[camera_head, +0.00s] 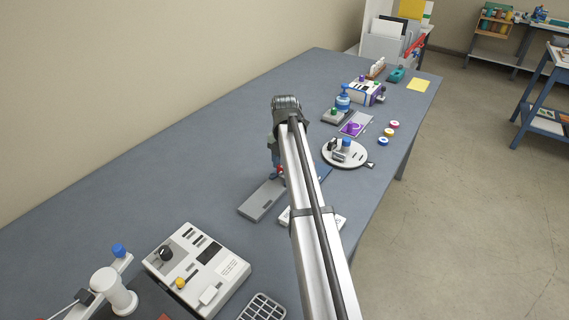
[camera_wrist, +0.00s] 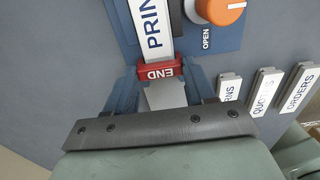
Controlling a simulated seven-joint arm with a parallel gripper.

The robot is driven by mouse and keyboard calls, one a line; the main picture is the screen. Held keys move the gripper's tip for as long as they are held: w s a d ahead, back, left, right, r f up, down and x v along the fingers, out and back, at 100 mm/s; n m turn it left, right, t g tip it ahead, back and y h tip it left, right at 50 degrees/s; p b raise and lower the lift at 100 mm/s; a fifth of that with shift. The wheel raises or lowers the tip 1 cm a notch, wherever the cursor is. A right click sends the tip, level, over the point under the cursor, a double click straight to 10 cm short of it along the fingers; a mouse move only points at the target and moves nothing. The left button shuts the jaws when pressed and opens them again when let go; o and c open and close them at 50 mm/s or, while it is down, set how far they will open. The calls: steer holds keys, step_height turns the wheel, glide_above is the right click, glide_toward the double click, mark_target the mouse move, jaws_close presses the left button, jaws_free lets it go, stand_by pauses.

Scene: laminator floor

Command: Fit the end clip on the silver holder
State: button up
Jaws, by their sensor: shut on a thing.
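My gripper (camera_wrist: 159,77) is shut on a red end clip (camera_wrist: 157,71) lettered END, with one blue finger on each side of it. The clip sits right at the near end of a pale strip lettered PRIN (camera_wrist: 152,28), seemingly the silver holder with its label, on a blue fixture (camera_wrist: 188,43). I cannot tell whether the clip is on the holder or just against its end. In the head view, my gripper (camera_head: 277,168) is low over the table, with a bit of red at its tip. My arm hides most of the holder there.
An orange knob (camera_wrist: 219,8) marked OPEN stands right of the clip. Label plates, including ORDERS (camera_wrist: 300,90), lie farther right. A grey plate (camera_head: 262,202) lies by the gripper; a control box (camera_head: 197,268) stands nearer. A round white stand (camera_head: 345,155) is to the right.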

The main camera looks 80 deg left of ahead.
steer(key=shift+f, duration=0.55)
stand_by(0.9)
steer(key=o, duration=1.1)
steer(key=shift+o, duration=0.3)
steer(key=shift+o, duration=1.1)
steer(key=shift+r, duration=0.15)
steer(key=shift+r, duration=3.65)
steer(key=shift+w, duration=0.1)
